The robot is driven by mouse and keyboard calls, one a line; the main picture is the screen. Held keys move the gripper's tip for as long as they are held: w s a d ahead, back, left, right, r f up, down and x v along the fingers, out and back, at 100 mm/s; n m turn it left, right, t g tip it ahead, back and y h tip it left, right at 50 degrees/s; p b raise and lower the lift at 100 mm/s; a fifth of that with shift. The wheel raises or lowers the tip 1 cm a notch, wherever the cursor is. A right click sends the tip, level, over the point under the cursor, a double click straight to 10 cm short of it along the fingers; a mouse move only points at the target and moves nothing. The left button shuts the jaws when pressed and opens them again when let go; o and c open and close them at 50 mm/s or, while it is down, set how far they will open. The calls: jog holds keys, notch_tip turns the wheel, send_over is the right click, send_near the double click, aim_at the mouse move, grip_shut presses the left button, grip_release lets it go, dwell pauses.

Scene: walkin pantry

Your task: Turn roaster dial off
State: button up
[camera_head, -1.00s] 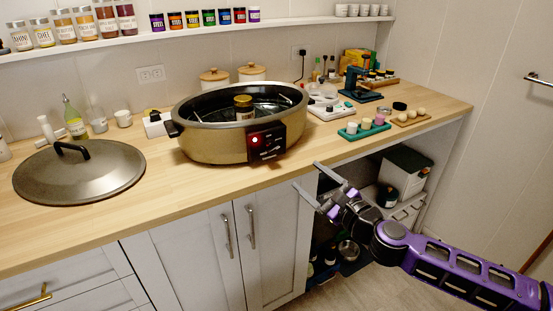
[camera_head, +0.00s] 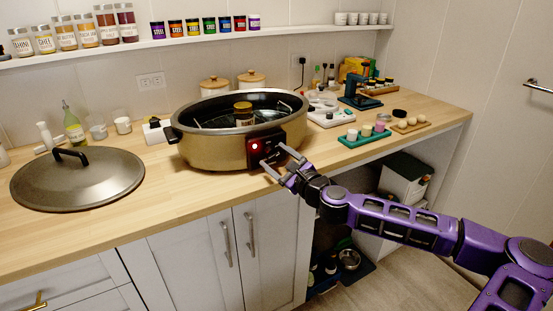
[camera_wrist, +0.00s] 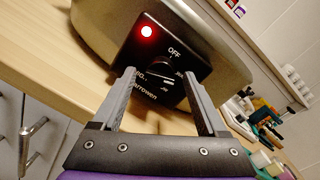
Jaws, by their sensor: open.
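The roaster (camera_head: 215,148) is a gold oval pan with a dark rim, standing on the wooden counter with a jar inside it. Its black control panel (camera_wrist: 178,40) shows a lit red light (camera_wrist: 147,31), an "OFF" mark and a dark dial (camera_wrist: 153,80). The dial's pointer is turned away from "OFF". My gripper (camera_head: 272,162) is open in front of the panel. In the wrist view its two fingers (camera_wrist: 158,88) stand on either side of the dial, with nothing clearly held. Whether they touch the dial or panel I cannot tell.
The roaster lid (camera_head: 78,180) lies on the counter at left. A green tray (camera_head: 364,136) with small cups and a wooden board (camera_head: 408,125) stand to the right. Cabinet doors with handles (camera_head: 226,244) are below the counter edge.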

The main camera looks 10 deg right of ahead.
grip_shut()
dwell(0.4)
jog(key=shift+r+n, duration=0.1)
jog(key=shift+n, duration=0.2)
jog(key=n, duration=0.2)
jog(key=shift+n, duration=0.4)
jog(key=n, duration=0.3)
jog(key=shift+r+n+p, duration=0.15)
jog(key=shift+n+p, duration=0.15)
jog(key=n+h, duration=0.1)
jog(key=n, duration=0.5)
jog(key=shift+w+r, duration=0.1)
jog(key=shift+r, duration=0.05)
jog(key=shift+n, duration=0.3)
grip_release()
